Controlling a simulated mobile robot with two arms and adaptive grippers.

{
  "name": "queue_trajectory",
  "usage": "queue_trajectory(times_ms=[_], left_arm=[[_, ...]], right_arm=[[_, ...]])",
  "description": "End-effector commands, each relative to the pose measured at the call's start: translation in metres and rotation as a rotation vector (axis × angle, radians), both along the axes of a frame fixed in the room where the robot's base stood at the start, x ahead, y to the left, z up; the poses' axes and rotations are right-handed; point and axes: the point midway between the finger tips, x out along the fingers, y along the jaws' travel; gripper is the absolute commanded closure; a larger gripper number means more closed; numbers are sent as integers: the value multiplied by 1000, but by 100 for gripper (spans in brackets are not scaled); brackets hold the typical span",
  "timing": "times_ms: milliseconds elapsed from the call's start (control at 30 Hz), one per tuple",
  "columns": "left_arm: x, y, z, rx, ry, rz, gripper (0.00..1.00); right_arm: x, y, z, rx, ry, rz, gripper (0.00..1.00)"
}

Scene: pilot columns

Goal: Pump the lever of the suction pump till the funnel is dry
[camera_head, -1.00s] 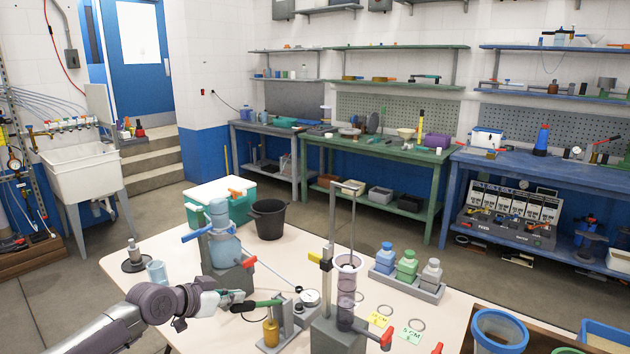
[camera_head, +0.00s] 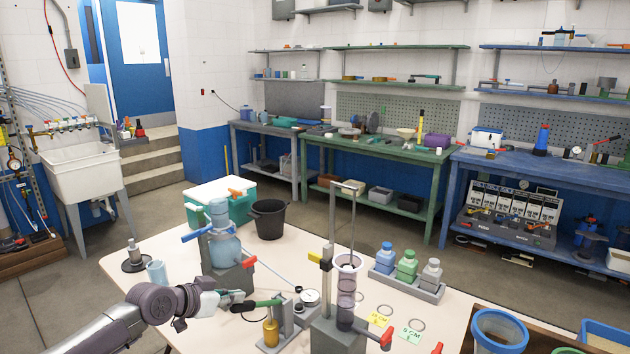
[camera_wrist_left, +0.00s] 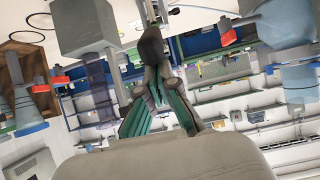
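The suction pump (camera_head: 271,332) stands at the table's front, a small unit with a brass cylinder and a lever (camera_head: 266,303) with a green arm and dark grip. A gauge (camera_head: 310,297) is beside it. My left gripper (camera_head: 238,301) is at the lever's dark end. In the left wrist view the dark grip (camera_wrist_left: 151,47) runs in between my fingers (camera_wrist_left: 157,95), which look closed around it. The funnel (camera_head: 219,210) sits atop a blue flask (camera_head: 223,250) on a grey block, behind the gripper. I cannot see inside the funnel. My right gripper is out of view.
A tall clear column (camera_head: 346,290) on a grey stand is right of the pump. A small cup (camera_head: 157,272) and a dark round base (camera_head: 134,263) stand left.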

Motion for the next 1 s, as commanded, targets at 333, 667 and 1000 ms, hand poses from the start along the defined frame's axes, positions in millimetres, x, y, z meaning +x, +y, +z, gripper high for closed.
queue_trajectory(times_ms=[333,667,1000], left_arm=[[-3,2,-14,-1,1,1,100],[-7,5,-27,1,1,0,100],[-10,8,-41,1,2,0,100]], right_arm=[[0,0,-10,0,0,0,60],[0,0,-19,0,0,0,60],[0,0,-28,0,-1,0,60]])
